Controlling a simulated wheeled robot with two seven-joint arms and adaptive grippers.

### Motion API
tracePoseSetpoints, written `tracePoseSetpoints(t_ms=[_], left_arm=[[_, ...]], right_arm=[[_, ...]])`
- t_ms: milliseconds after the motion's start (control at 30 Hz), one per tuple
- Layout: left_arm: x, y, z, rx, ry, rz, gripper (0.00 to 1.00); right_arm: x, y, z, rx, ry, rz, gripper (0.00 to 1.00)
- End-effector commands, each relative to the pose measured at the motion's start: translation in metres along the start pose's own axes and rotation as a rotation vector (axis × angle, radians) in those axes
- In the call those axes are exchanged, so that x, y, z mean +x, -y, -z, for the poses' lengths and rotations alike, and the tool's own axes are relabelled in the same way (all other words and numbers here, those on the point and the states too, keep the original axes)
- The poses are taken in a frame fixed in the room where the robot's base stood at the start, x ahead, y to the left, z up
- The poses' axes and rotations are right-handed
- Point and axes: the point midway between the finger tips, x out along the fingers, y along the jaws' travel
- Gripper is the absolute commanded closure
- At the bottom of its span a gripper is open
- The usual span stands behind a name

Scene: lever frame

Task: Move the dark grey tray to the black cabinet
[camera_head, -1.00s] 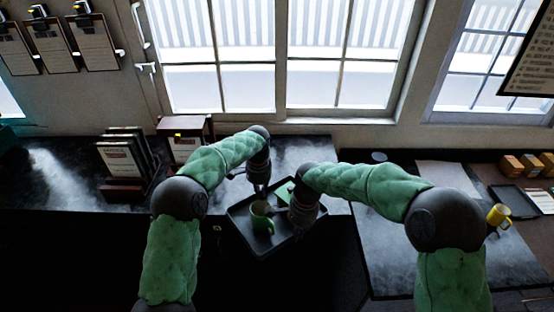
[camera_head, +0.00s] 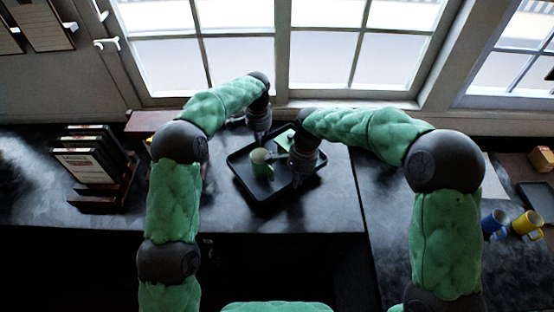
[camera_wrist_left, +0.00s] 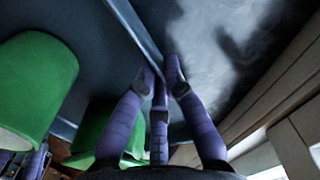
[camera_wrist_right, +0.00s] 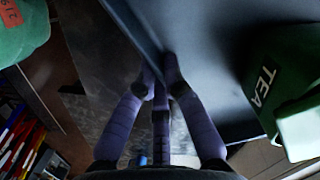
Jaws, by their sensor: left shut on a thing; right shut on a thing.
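The dark grey tray (camera_head: 268,196) is in the middle of the head view, over the dark counter top (camera_head: 335,205) below the window. It carries a green mug (camera_head: 261,166) and a green box (camera_head: 283,139); the box reads TEA in the right wrist view (camera_wrist_right: 268,82). My left gripper (camera_head: 262,138) is shut on the tray's far left edge; its fingers straddle the rim (camera_wrist_left: 135,28). My right gripper (camera_head: 297,180) is shut on the opposite right edge, fingers across the rim (camera_wrist_right: 140,35). Whether the tray touches the counter is unclear. I cannot single out a black cabinet apart from this dark counter.
A rack of dark framed books (camera_head: 92,160) stands left on the counter. The counter right of the tray is clear. Window behind.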

Motion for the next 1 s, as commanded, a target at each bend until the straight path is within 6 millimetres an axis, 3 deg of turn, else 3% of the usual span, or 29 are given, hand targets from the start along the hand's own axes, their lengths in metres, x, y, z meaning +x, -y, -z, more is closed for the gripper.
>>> tracePoseSetpoints(t_ms=[567,1000], left_arm=[[0.001,-0.002,0.001,0.001,0.000,-0.003,1.00],[0.016,-0.002,0.001,0.001,0.000,-0.003,1.00]], right_arm=[[0.000,0.002,0.001,0.001,-0.002,0.008,1.00],[0.014,0.002,0.002,0.001,-0.002,0.008,1.00]])
